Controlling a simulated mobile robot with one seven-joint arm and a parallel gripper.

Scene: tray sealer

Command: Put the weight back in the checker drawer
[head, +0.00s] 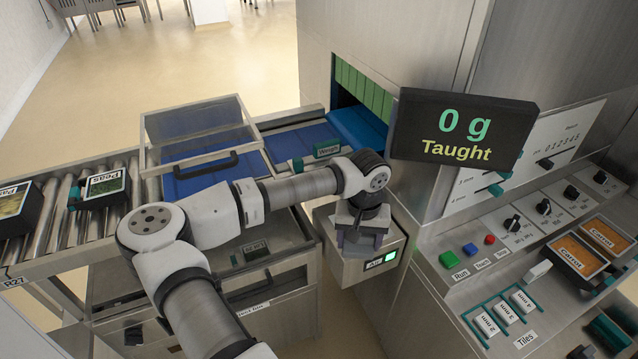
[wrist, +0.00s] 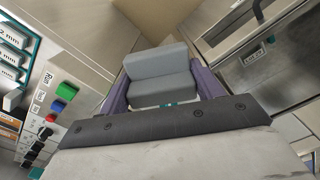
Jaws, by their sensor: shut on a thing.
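My gripper (head: 360,240) points down in front of the machine, over the small metal box with the "Air" label. Its purple fingers are shut on a grey stepped block, the weight (wrist: 160,62), as the wrist view shows best. In the head view my wrist and fingers mostly hide the block. The cabinet (head: 285,292) under the weighing belt stands left of my gripper; its front carries a clear-windowed bin with a dark handle and a label below too small to read. I cannot tell for sure which part is the checker drawer. The display (head: 465,138) reads "0 g Taught".
The "Air" box (head: 345,268) with a green light sits just below my gripper. A clear hinged cover (head: 200,130) stands over the blue belt. Labelled trays (head: 103,187) rest on the rollers at left. The button panel (head: 475,250) juts out at right.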

